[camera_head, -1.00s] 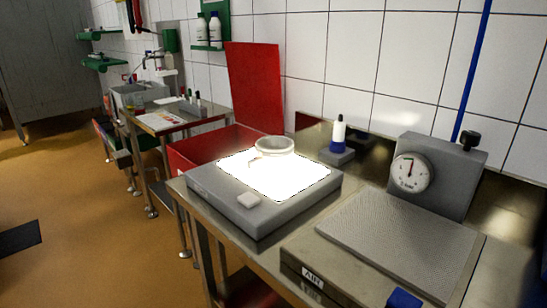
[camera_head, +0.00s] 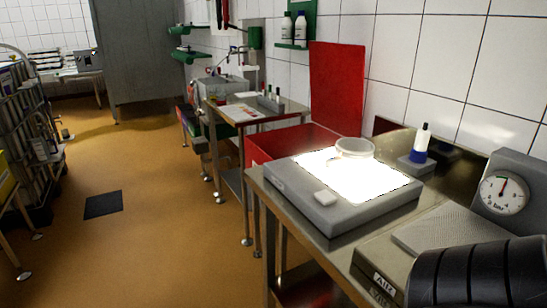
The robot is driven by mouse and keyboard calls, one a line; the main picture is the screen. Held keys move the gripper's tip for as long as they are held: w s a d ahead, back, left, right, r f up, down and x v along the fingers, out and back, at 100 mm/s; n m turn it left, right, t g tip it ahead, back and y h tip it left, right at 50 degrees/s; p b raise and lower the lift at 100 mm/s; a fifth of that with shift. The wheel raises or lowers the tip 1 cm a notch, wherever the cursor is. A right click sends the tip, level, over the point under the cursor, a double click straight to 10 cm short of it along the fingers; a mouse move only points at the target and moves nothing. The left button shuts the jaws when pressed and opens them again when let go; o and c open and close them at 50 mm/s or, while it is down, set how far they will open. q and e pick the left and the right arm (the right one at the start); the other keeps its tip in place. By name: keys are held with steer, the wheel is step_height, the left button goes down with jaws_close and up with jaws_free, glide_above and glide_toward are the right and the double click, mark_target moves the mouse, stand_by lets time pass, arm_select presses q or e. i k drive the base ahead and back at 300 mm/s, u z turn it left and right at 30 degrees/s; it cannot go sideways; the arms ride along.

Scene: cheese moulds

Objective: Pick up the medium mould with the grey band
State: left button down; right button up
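A round, pale, open-topped mould (camera_head: 355,149) stands upright on the back part of a brightly lit light box (camera_head: 325,210). Glare washes out its lower side, so I cannot tell its size class or whether it has a grey band. No other mould is clear to me. Neither of my grippers shows. A dark ribbed part at the bottom right looks like one of my arm links, and it covers part of the scale there.
A small white block (camera_head: 326,198) lies on the light box's front edge. A scale with a dial (camera_head: 503,193) stands to the right, a blue-white bottle (camera_head: 421,142) behind. A red crate (camera_head: 268,146) with raised lid is at the left.

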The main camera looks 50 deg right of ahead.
mark_target(357, 155)
steer(key=u, duration=0.35)
steer(key=i, duration=0.8)
steer(key=z, duration=2.15)
